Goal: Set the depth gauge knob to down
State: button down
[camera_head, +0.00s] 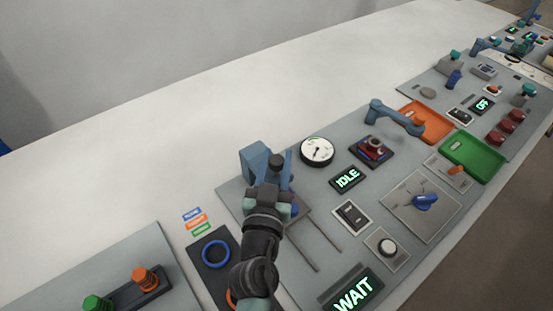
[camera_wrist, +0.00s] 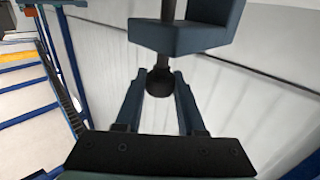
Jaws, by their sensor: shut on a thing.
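A depth gauge shows as a blue block (camera_head: 258,161) with a dark rod, at the left end of the grey panel in the head view. In the wrist view the blue block (camera_wrist: 195,35) is at the top, and the rod runs from it to a round black knob (camera_wrist: 160,84). My gripper (camera_wrist: 160,90) has one blue finger on each side of this knob and is shut on it. In the head view my gripper (camera_head: 272,192) is at the blue block, and my arm hides the lower part of it.
A round white dial (camera_head: 317,151) and a lit IDLE sign (camera_head: 347,178) are to the right. A blue ring (camera_head: 215,254) lies on a dark plate at lower left. An orange tray (camera_head: 424,118) and a green tray (camera_head: 474,157) are farther right. The white table behind is clear.

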jog(key=shift+f, duration=0.1)
dwell(0.7)
notch_tip(320, 180, down, 2)
jog(key=b, duration=0.3)
jog(key=shift+f, duration=0.15)
jog(key=c, duration=0.5)
grip_release()
jog(key=shift+s, duration=0.1)
